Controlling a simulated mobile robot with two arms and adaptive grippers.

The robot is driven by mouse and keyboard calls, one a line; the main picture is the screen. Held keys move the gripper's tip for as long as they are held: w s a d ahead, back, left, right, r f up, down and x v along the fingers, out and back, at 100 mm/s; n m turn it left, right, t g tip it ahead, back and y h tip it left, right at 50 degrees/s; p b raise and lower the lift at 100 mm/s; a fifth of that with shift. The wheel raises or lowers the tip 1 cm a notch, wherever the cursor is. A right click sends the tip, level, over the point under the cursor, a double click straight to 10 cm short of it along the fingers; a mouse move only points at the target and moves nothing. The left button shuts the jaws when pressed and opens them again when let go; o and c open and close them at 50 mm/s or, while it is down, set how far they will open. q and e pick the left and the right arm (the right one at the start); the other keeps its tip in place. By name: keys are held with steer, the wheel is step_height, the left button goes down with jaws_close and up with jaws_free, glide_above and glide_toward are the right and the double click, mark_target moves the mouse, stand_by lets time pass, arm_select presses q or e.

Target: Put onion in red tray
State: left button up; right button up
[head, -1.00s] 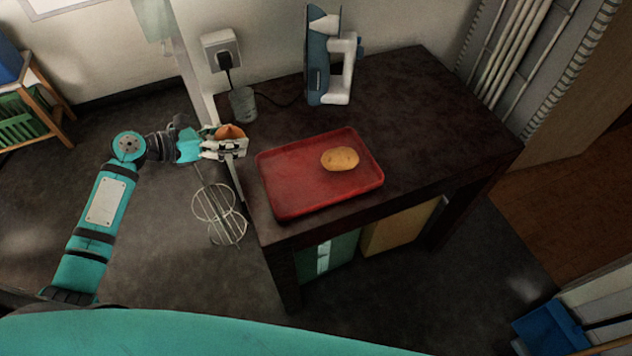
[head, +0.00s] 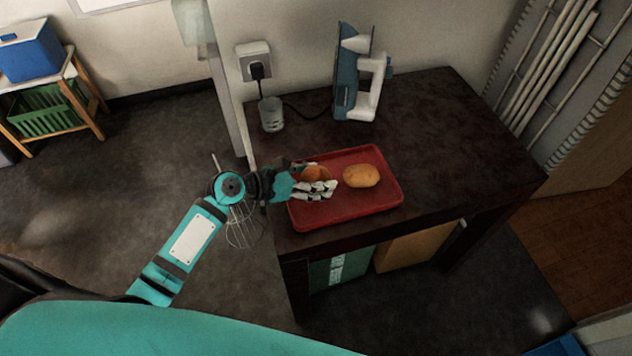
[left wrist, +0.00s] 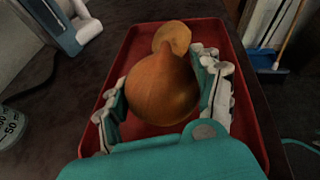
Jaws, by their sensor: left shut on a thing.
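My left gripper (head: 320,181) is shut on a brown onion (left wrist: 165,88). The onion also shows between the fingers in the head view (head: 314,171). Gripper and onion are over the left part of the red tray (head: 350,214), which lies on the dark table. I cannot tell whether the onion touches the tray floor. A yellow-brown potato (head: 361,176) lies in the tray, to the right of the gripper in the head view. In the left wrist view the potato (left wrist: 172,36) is partly hidden behind the onion. My right gripper is not in view.
An upright iron (head: 352,80) and a glass cup (head: 271,114) stand at the back of the table. A wire whisk shape (head: 243,226) shows beside the table's left edge. The table's right part is clear.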

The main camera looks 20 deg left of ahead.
arm_select(q)
step_height(320, 180, down, 2)
steer(key=shift+f, duration=0.1)
steer(key=o, duration=1.3)
steer(key=shift+f, duration=0.1)
steer(key=shift+o, duration=0.2)
steer(key=v, duration=1.2)
